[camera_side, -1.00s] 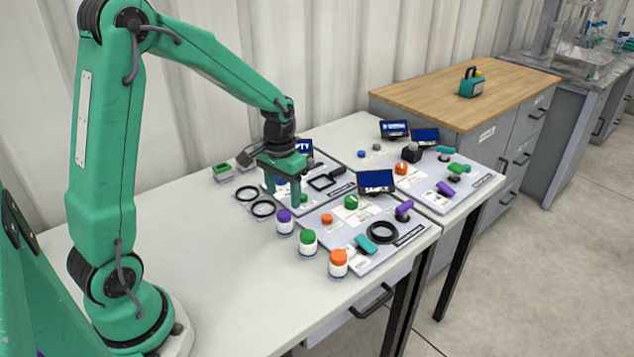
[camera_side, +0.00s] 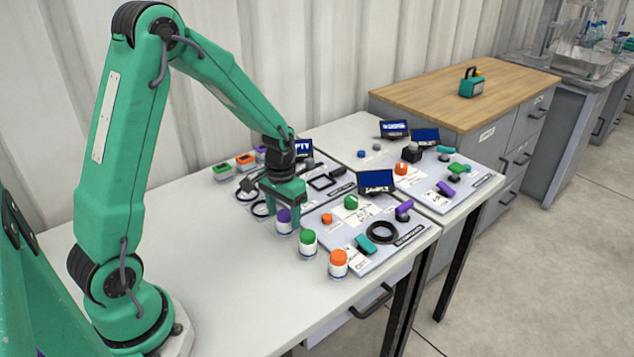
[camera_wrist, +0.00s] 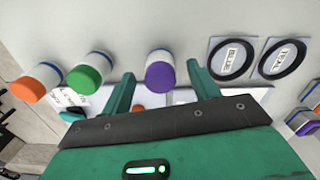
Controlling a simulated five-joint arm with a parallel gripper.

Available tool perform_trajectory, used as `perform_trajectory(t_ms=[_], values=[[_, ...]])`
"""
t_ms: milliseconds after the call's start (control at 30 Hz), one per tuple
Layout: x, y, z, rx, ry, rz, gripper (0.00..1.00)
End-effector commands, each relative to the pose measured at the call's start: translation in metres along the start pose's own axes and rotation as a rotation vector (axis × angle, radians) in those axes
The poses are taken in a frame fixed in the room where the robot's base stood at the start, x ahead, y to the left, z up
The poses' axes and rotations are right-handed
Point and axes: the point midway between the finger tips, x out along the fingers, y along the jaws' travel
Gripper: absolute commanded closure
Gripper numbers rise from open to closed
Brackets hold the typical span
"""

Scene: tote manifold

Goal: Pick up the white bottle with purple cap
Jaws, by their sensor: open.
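The white bottle with purple cap (camera_side: 284,220) stands upright on the white table, at the far end of a row of three bottles. In the wrist view its purple cap (camera_wrist: 160,76) shows between my two fingers, nearer the left-right middle of the gap. My gripper (camera_side: 283,205) is open, with its fingers around or just behind the bottle's upper part in the side view; I cannot tell whether they touch it. In the wrist view my gripper (camera_wrist: 162,80) has a finger on each side of the cap, with visible space on both sides.
A green-capped bottle (camera_side: 307,242) and an orange-capped bottle (camera_side: 338,263) stand nearby toward the front. Black rings (camera_wrist: 231,58) lie on the other side of the bottle. A panel with knobs (camera_side: 400,249) lies to the right. The table's left part is clear.

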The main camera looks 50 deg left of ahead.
Motion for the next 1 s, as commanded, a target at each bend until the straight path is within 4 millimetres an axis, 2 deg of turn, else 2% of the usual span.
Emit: perform_trajectory(t_ms=[200, 700, 767, 933, 967, 1000], values=[[0.015, 0.0, 0.0, 0.0, -0.001, 0.0, 0.39], [0.015, 0.0, 0.0, 0.0, 0.0, 0.0, 0.39], [0.015, 0.0, 0.0, 0.0, 0.001, 0.0, 0.49], [0.015, 0.0, 0.0, 0.0, 0.001, 0.0, 0.83], [0.015, 0.0, 0.0, 0.0, 0.001, 0.0, 0.88], [0.015, 0.0, 0.0, 0.0, 0.001, 0.0, 0.88]])
